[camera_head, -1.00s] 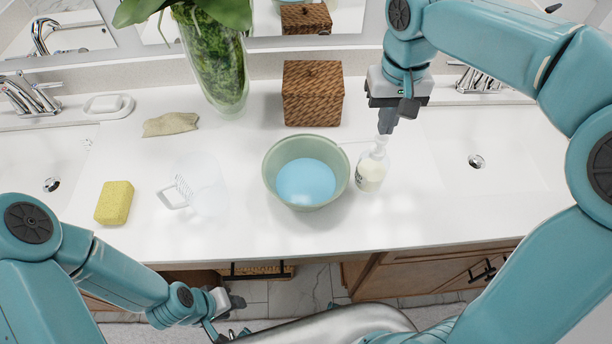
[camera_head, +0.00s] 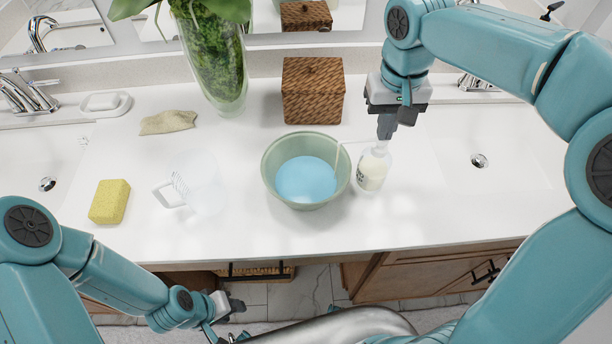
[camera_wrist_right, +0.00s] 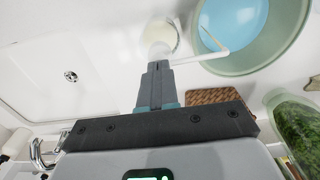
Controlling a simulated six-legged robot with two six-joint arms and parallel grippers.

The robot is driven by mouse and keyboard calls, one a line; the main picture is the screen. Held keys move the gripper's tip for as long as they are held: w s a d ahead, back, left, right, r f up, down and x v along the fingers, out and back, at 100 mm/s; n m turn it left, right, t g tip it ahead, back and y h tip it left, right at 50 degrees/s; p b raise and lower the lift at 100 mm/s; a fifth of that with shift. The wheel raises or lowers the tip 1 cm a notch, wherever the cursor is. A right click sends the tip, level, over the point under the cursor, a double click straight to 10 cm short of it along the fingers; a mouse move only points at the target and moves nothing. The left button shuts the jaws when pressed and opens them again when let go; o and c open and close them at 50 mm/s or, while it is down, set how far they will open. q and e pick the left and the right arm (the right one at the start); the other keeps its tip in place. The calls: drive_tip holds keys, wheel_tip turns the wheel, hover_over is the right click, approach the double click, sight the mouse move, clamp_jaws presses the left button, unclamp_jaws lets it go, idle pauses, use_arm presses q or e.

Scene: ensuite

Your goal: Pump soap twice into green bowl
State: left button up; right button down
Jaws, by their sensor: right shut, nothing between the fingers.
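The green bowl (camera_head: 270,172) stands on the white counter with light blue liquid (camera_head: 306,180) in it. The soap bottle (camera_head: 373,172), clear with pale contents, stands upright just right of the bowl. Its white spout points left over the bowl rim. A thin cream-coloured streak runs from the spout end into the bowl; it also shows in the right wrist view (camera_wrist_right: 212,38). My right gripper (camera_head: 384,134) is shut and empty, its fingertips down on the pump head, which they mostly hide. My left gripper (camera_head: 224,314) is low in front of the counter; its jaw opening is unclear.
A woven box (camera_head: 313,92) and a plant vase (camera_head: 218,65) stand behind the bowl. A clear jug (camera_head: 198,185), a yellow sponge (camera_head: 110,201) and a beige cloth (camera_head: 168,122) lie to the left. Sinks flank the counter. The counter front is clear.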

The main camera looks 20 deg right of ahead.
drive_tip(key=shift+f, duration=0.15)
drive_tip(key=shift+r+p, duration=1.45)
drive_tip(key=shift+f, duration=0.1)
drive_tip(key=shift+f+b, duration=1.2)
drive_tip(key=shift+f, duration=0.25)
drive_tip(key=shift+r, duration=0.15)
drive_tip(key=shift+r+p, duration=1.4)
